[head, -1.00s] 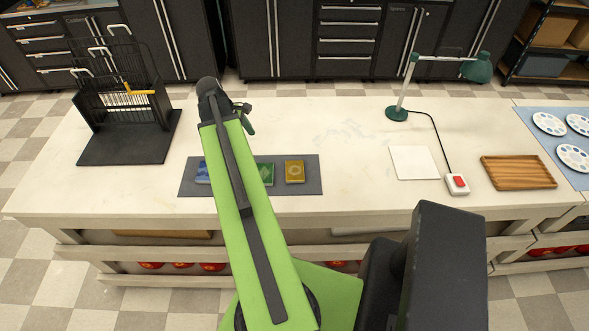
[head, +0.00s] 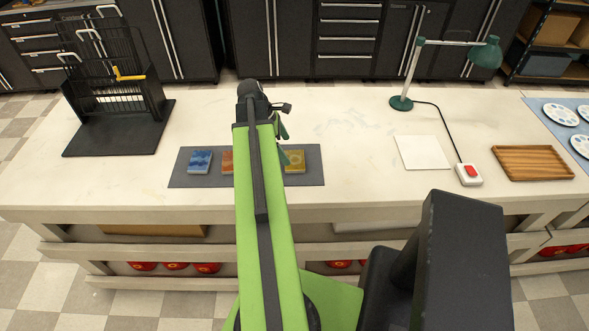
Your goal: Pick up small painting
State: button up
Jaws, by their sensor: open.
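Small coloured blocks with pictures on their faces lie in a row on a dark grey mat (head: 221,180) on the table. The blue block (head: 200,161) is at the left, a mostly covered orange block (head: 227,161) is beside it, and a yellow block (head: 295,161) is at the right. My arm hides the middle of the row. I cannot tell which thing is the small painting. My gripper (head: 283,127) is open, above the table near the mat's back edge, left of and behind the yellow block. Its fingers are small and partly hidden.
A black wire rack (head: 110,75) stands on a dark base at the left. A green lamp (head: 486,53), white square sheet (head: 423,152), red-button switch (head: 469,174) and wooden tray (head: 533,162) are at the right. White palettes (head: 560,114) lie at the far right. The table behind the mat is clear.

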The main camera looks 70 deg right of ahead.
aim_at(293, 160)
jog(key=shift+s+f, duration=0.15)
jog(key=shift+f, duration=0.2)
jog(key=b+x, duration=0.5)
jog(key=shift+d+f, duration=0.1)
jog(key=shift+f, duration=0.15)
jog(key=shift+r, duration=0.2)
jog(key=c, duration=1.1)
